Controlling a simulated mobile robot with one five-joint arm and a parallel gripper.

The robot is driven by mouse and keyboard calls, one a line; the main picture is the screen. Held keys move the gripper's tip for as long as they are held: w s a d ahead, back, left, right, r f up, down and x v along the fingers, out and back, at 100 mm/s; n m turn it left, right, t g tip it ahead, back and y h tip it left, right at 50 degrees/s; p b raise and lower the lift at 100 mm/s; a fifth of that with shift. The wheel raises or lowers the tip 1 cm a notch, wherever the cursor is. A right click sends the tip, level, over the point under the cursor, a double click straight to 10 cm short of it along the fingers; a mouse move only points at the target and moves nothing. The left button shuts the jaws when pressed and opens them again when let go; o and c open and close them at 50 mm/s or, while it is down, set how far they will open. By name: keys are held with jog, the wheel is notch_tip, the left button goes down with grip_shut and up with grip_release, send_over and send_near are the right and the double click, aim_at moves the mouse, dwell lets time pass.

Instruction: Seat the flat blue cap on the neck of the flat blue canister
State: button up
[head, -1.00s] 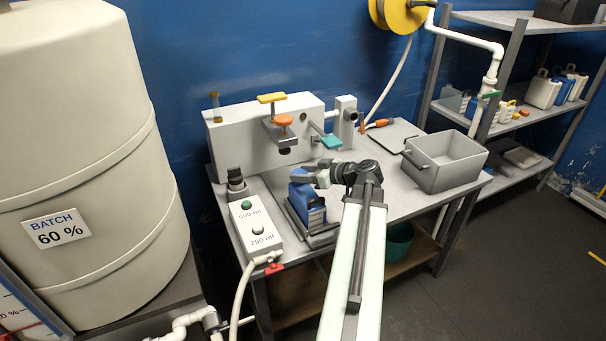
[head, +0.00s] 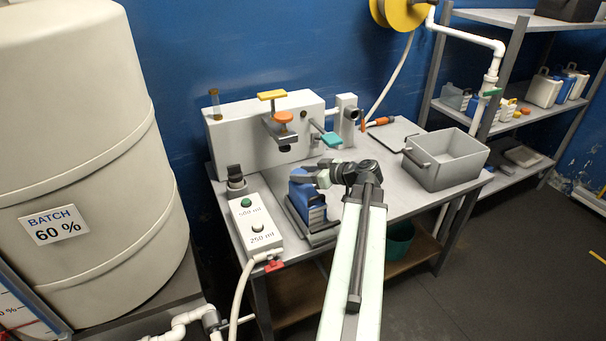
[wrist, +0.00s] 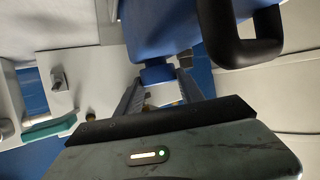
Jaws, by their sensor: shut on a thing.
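The flat blue canister (head: 311,209) stands upright on a grey plate at the front of the bench. It also fills the top of the wrist view (wrist: 160,28), with a black handle (wrist: 243,42) beside it. My gripper (head: 308,178) is at the top of the canister. In the wrist view, my gripper (wrist: 158,82) has its fingers either side of a small blue piece, the flat blue cap (wrist: 156,73), and is shut on it. The cap is at the canister's neck, which is mostly hidden. I cannot tell whether the cap sits fully on it.
A white control box (head: 255,226) is left of the canister. A pale machine with an orange knob (head: 283,117) stands behind it. A grey bin (head: 446,160) is on the right of the bench. A large tank (head: 85,150) stands at far left.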

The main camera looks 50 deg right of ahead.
jog(key=shift+f+b, duration=0.4)
jog(key=shift+f, duration=0.05)
dwell(0.3)
jog(key=o, duration=1.4)
jog(key=shift+r, duration=0.15)
notch_tip(320, 180, up, 7)
jog(key=p, duration=0.7)
